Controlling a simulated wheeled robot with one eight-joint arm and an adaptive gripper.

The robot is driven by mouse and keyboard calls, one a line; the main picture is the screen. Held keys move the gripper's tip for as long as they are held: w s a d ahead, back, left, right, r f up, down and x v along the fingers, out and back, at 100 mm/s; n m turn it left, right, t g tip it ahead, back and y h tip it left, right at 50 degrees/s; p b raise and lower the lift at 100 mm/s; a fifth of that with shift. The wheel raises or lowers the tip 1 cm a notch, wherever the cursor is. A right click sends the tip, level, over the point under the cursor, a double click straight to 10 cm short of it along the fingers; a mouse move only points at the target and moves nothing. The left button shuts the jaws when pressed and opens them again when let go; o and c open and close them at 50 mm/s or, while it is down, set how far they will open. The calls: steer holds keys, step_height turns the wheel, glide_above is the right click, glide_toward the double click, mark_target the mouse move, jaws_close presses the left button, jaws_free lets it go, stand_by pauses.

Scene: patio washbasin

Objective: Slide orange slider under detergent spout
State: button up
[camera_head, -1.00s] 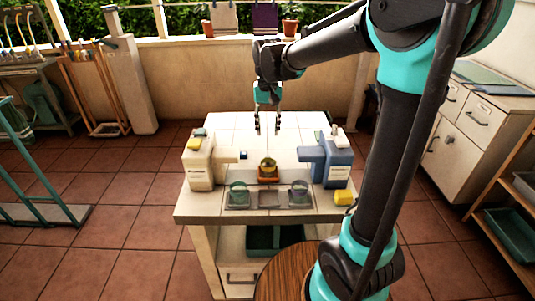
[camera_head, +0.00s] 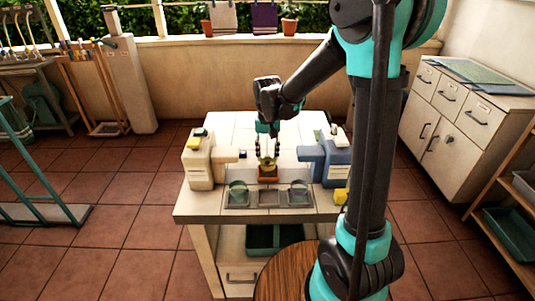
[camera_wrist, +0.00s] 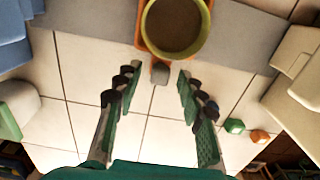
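The orange slider (camera_head: 268,180) sits mid-track between two dispensers and carries a yellow-green cup (camera_head: 265,169). In the wrist view, the slider (camera_wrist: 142,32) shows beside the cup (camera_wrist: 175,27), with a small grey tab (camera_wrist: 160,73) projecting from it. My gripper (camera_head: 268,157) is low behind the cup. In the wrist view, my gripper (camera_wrist: 156,76) is open, its fingertips on either side of the tab with visible gaps. A cream dispenser (camera_head: 199,165) stands left and a blue dispenser (camera_head: 336,165) right. I cannot tell which holds detergent.
A grey strip (camera_wrist: 240,42) runs sideways beneath the slider. The tiled counter behind is mostly clear.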

jaws_close()
steer(key=d, duration=1.1)
steer(key=shift+d, duration=0.2)
jaws_free()
steer(key=shift+d, duration=0.1)
step_height(320, 180, up, 12)
stand_by(0.5)
